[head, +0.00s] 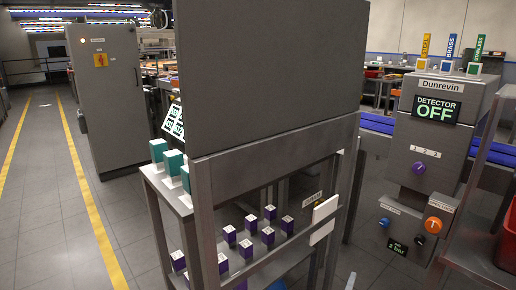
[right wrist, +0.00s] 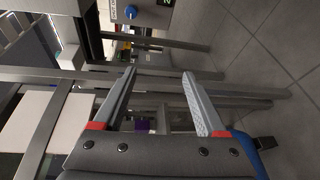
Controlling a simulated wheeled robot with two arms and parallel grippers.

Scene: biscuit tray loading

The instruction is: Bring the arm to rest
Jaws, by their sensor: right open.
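My right gripper (right wrist: 159,75) shows in the right wrist view with its two grey fingers spread apart. Nothing is between the fingers. Grey metal frame bars (right wrist: 190,65) lie beyond the fingertips, and I cannot tell how far off they are. In the head view I cannot make out either gripper. My left gripper is in neither view.
A grey framed cabinet (head: 270,80) fills the middle of the head view, with several purple boxes (head: 268,236) inside. Teal boxes (head: 173,162) stand at its left. A control panel reading "DETECTOR OFF" (head: 438,108) is at the right. Open floor (head: 50,220) lies left.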

